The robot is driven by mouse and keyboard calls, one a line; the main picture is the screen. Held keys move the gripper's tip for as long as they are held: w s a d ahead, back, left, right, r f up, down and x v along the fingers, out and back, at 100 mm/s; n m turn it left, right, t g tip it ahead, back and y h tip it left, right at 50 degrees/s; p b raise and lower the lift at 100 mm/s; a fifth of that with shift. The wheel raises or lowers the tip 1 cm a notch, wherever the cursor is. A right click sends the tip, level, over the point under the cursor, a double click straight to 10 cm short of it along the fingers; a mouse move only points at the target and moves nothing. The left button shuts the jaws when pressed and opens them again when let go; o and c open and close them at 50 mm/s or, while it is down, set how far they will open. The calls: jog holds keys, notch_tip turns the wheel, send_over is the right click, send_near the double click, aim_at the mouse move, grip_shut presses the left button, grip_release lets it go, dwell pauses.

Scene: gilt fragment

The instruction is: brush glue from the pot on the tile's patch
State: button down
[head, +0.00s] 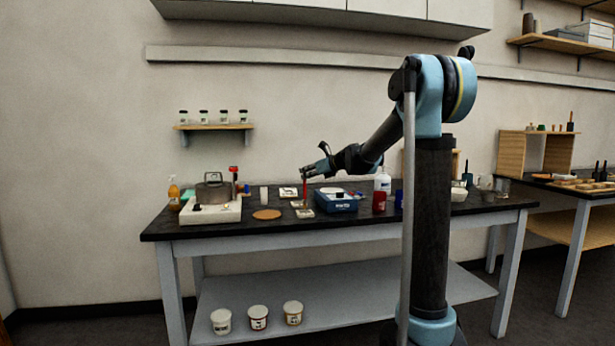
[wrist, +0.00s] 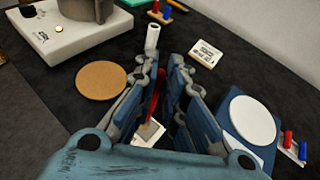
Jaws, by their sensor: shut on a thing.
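My gripper (head: 306,172) is shut on a thin red-handled tool, probably the brush (head: 305,187), and holds it upright over the bench. In the wrist view the red handle (wrist: 155,97) shows between my fingers (wrist: 165,64). A small pale tile (wrist: 148,132) lies below, partly hidden by the fingers. Whether the brush touches it, and any patch on it, I cannot tell. A grey lidded pot (head: 213,188) stands on a white hot plate (head: 211,212) at the left. Whether it holds the glue I cannot see.
A blue scale (wrist: 240,138) with a white round plate (wrist: 252,119) stands right. Dark bench (head: 180,230) is clear in front.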

jog(key=shift+f, duration=0.75)
dwell(0.3)
dwell(4.6)
